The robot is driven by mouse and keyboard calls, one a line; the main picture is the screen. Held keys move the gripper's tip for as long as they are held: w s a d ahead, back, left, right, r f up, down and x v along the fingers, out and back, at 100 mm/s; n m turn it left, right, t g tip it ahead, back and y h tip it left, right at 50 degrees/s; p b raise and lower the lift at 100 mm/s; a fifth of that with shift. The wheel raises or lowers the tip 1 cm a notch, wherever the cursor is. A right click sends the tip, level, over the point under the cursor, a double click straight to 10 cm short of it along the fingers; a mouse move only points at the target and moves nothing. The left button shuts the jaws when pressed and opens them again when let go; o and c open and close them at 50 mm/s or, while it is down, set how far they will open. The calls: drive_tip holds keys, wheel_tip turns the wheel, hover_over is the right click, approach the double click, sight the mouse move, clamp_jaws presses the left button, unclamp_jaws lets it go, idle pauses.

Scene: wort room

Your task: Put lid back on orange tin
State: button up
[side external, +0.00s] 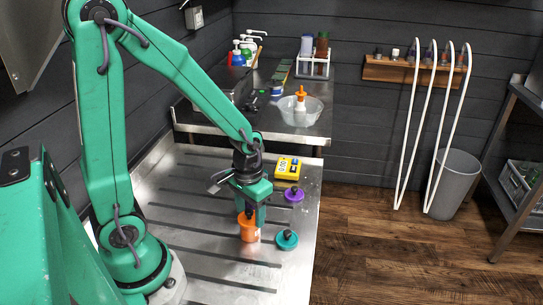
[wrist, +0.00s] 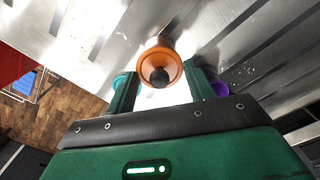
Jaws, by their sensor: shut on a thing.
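The orange tin (side external: 249,235) stands on the ribbed metal drainboard, below my gripper. Its orange lid with a dark knob shows between my fingers in the wrist view (wrist: 158,66). My gripper (side external: 252,218) points down and is shut on the orange lid; its fingers also show in the wrist view (wrist: 162,88), one on each side of the lid. The lid is right over the tin, but I cannot tell whether it is fully seated. My fingers hide part of the rim.
A yellow device (side external: 288,166) lies farther back. A clear bowl (side external: 300,111) stands on the back counter. The drainboard's front and left are clear.

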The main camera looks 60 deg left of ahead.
idle(0.4)
drive_tip(key=o, duration=1.5)
drive_tip(key=shift+r, duration=0.1)
drive_tip(key=shift+r, duration=3.4)
clamp_jaws()
